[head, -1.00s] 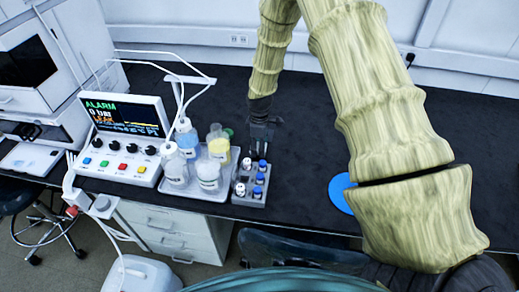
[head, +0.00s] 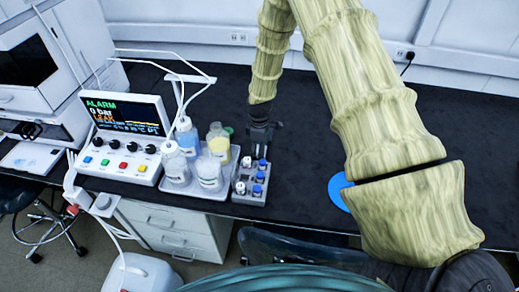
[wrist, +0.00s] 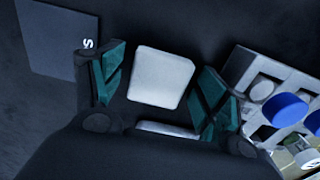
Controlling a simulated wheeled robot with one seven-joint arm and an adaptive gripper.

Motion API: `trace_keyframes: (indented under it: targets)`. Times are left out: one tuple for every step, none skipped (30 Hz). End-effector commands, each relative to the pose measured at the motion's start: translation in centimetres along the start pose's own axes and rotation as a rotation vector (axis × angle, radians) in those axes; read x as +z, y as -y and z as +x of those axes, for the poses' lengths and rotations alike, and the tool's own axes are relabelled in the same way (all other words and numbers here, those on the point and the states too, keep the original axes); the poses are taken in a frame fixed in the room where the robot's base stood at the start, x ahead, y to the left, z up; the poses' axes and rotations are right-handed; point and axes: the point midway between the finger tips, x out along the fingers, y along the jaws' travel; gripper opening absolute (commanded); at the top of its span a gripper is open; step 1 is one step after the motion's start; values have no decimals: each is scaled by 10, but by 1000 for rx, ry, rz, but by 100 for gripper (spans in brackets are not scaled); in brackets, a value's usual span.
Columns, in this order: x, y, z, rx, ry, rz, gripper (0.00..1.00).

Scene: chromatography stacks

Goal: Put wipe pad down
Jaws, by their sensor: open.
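A white square wipe pad (wrist: 162,77) shows in the wrist view between the two fingers of my gripper (wrist: 163,84). Dark gaps separate it from both green-faced fingers. My gripper is open and looks down at the dark bench. Whether the pad touches the bench is hard to tell. In the head view my gripper (head: 261,138) is low over the bench, just behind the vial rack (head: 251,185), and the pad is hidden there. A white strip (wrist: 167,129) shows closer to the palm in the wrist view; I cannot tell what it is.
The rack (wrist: 241,67) with blue-capped vials is close on the right in the wrist view. A dark square marked S (wrist: 55,40) lies left. A bottle tray (head: 192,189) and alarm unit (head: 124,150) stand left. A blue disc (head: 338,191) lies right; the bench behind is clear.

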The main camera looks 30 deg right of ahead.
Motion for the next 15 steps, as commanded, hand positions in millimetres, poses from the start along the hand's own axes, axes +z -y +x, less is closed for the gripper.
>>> trace_keyframes:
  targets:
    - [0, 0, 0, 0, 0, 0, 74]
    - [0, 0, 0, 0, 0, 0, 74]
    - [0, 0, -1, 0, 0, 0, 74]
    - [0, 0, -2, 0, 0, 0, 74]
    - [0, 0, -4, 0, 0, 0, 74]
    - [0, 0, -4, 0, 0, 0, 74]
    - [0, 0, -6, 0, 0, 0, 74]
    - [0, 0, -8, 0, 0, 0, 74]
    - [0, 0, -11, 0, -1, 0, 74]
    - [0, 0, -14, 1, -1, 0, 74]
    - [0, 0, -17, 1, -1, -1, 74]
    - [0, -1, -21, 2, -1, -1, 74]
    - [-1, -1, -25, 2, -2, 0, 74]
    - [-1, -1, -29, 2, -2, 0, 74]
    - [-1, -1, -34, 1, -1, 0, 74]
